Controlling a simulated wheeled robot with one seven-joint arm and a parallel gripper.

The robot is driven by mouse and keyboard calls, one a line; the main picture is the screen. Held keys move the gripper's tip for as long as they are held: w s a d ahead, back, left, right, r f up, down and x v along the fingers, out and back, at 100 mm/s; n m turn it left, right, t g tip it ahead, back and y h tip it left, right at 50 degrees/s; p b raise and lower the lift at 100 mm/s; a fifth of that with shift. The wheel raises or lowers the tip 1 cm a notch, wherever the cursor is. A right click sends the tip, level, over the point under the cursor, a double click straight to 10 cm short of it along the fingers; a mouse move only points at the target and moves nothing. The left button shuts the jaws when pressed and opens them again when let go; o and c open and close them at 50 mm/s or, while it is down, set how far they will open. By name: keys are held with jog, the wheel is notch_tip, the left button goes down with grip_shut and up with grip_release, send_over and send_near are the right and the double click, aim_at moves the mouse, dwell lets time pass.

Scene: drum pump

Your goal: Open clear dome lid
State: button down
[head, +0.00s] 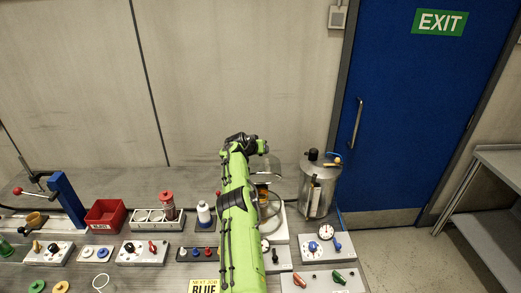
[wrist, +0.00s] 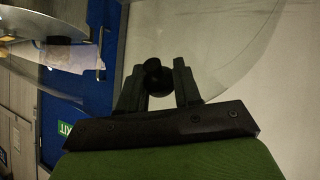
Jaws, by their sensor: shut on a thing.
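The clear dome lid (head: 264,165) is at the bench's back right, above a white-based unit and largely hidden behind my green arm. In the wrist view its transparent curved wall (wrist: 222,62) spans the upper middle and right. A dark round knob (wrist: 156,77) sits between my fingertips. My gripper (wrist: 157,84) is shut on this knob. In the head view, my gripper is at the far end of the arm, beside the dome, and its fingers cannot be made out. The dome looks raised and tilted, but its exact angle is hard to tell.
A metal canister (head: 318,187) stands close to the right of the dome. A panel with a gauge (head: 326,232) lies in front of it. Left are a white bottle (head: 204,214), a red spool (head: 168,204) and a red bin (head: 105,214). The wall is behind.

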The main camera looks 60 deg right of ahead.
jog(key=shift+w+r, duration=0.1)
jog(key=shift+r, duration=0.15)
jog(key=c, duration=0.9)
grip_release()
jog(key=shift+o, duration=0.2)
jog(key=shift+f, duration=0.15)
jog(key=shift+a+b, duration=0.1)
jog(key=shift+b, duration=1.15)
jog(key=shift+a+b, duration=0.15)
jog(key=shift+b, duration=0.7)
jog(key=a+b, duration=0.1)
jog(key=b, duration=0.3)
jog(key=shift+a+r+b, duration=0.2)
jog(key=shift+a+b, duration=0.2)
jog(key=r+b+v, duration=0.1)
jog(key=b+v, duration=0.3)
jog(key=v, duration=0.9)
jog(key=shift+b, duration=0.4)
jog(key=shift+r, duration=0.15)
jog(key=shift+c, duration=0.3)
